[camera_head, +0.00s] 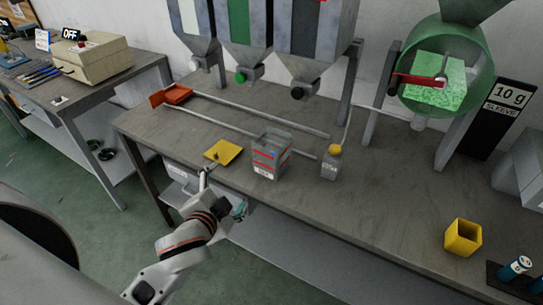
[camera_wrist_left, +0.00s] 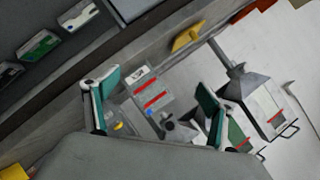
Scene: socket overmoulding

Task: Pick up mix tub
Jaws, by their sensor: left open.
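A small open yellow tub (camera_head: 462,238) stands upright near the front right of the bench; no label on it tells whether it is the mix tub. A grey box-shaped container (camera_head: 268,158) with red and blue bands stands mid-bench; it also shows in the left wrist view (camera_wrist_left: 150,92), framed between the fingers but beyond them. My left gripper (camera_head: 239,208) is at the bench's front edge, in front of the grey container and well left of the yellow tub. Its teal fingers (camera_wrist_left: 150,86) are wide apart and empty. My right gripper is out of view.
A yellow plate with a knob (camera_head: 223,152) and a yellow-capped bottle (camera_head: 332,162) flank the grey container. Hoppers (camera_head: 245,40) and a green drum (camera_head: 485,75) stand behind. Blue-and-white cylinders (camera_head: 517,266) are at the right. Bench surface (camera_head: 385,200) left of the yellow tub is clear.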

